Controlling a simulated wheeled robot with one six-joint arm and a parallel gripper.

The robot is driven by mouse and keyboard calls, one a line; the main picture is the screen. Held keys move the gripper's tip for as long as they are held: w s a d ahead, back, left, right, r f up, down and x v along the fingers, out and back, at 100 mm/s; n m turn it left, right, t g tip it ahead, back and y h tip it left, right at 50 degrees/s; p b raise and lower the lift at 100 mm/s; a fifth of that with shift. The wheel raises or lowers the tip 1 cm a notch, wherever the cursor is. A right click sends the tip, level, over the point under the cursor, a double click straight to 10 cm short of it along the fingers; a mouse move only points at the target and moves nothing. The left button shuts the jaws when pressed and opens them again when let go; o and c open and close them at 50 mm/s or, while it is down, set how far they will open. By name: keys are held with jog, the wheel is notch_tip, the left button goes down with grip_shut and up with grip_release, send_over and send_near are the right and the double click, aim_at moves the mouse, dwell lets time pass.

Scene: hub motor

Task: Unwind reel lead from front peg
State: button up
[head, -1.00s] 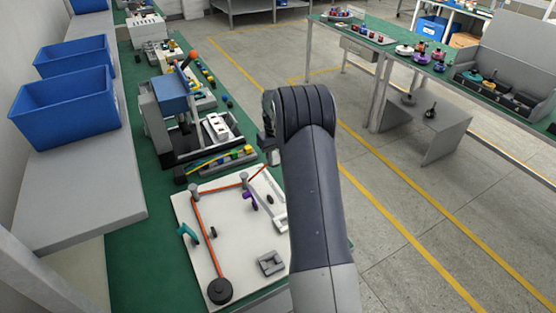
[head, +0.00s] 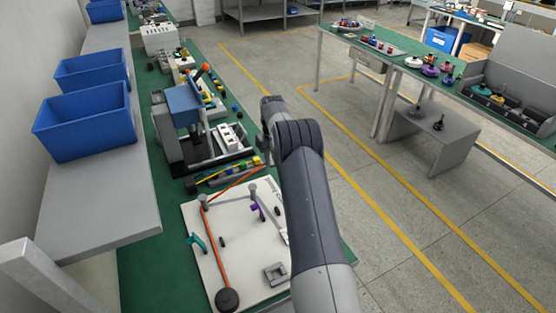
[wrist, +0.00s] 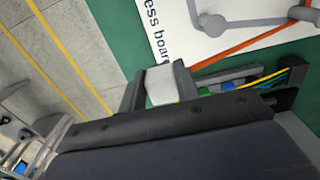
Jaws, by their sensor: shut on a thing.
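The black reel (head: 228,299) sits at the near end of the white board (head: 242,262). Its orange lead (head: 217,245) runs up the board to the left grey peg (head: 203,200), bends there and slants up right toward my gripper. The right grey peg (head: 253,189) stands beside this slanting stretch, and the lead appears clear of it. In the wrist view my gripper (wrist: 160,86) is shut on a pale block-like end piece (wrist: 161,85), with the orange lead (wrist: 250,51) leading away right. My arm hides part of the board's right side.
A purple clip (head: 257,209) and a teal clip (head: 197,242) are on the board, with a grey bracket (head: 276,274) at lower right. A fixture with a blue block (head: 183,104) stands beyond. Blue bins (head: 86,120) line the left shelf.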

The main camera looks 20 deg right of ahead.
jog(key=shift+w, duration=0.4)
jog(key=shift+a, duration=0.1)
jog(key=w+a, duration=0.4)
jog(key=a, duration=0.1)
jog(key=shift+w, duration=0.15)
jog(key=shift+a, duration=0.1)
jog(key=a, duration=0.9)
jog(key=shift+w, duration=0.1)
dwell(0.5)
